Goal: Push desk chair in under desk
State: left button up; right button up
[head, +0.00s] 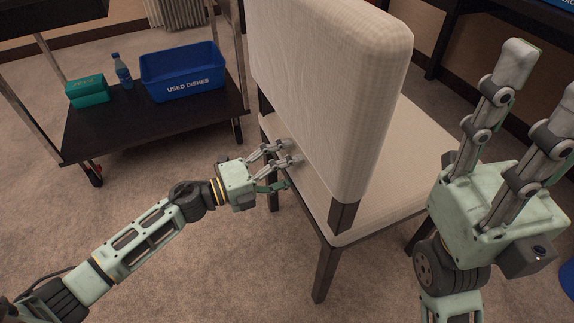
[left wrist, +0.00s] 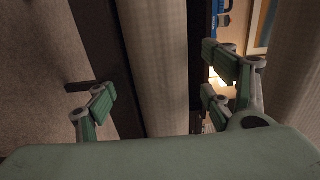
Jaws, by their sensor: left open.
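The desk chair (head: 330,90) has a tall cream upholstered back, a cream seat and dark wooden legs. It stands upright in the middle of the head view, its back towards my left. My left gripper (head: 285,167) is open at the rear of the chair, by the gap between backrest and seat; I cannot tell whether it touches. In the left wrist view, cream upholstery (left wrist: 158,65) shows between the spread fingers. My right gripper (head: 540,90) is raised close to the camera at the right, fingers apart and empty. A dark desk edge (head: 447,40) shows beyond the chair.
A dark cart (head: 120,130) on casters stands at the left, holding a blue "USED DISHES" bin (head: 182,72), a water bottle (head: 122,71) and a green box (head: 87,91). Carpet (head: 200,270) is clear in front. A blue object (head: 567,280) shows at the right edge.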

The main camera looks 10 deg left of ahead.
pick_arm(q)
jog(key=shift+w+d, duration=0.2)
jog(key=shift+d, duration=0.15)
jog(key=shift+c, duration=0.5)
grip_shut()
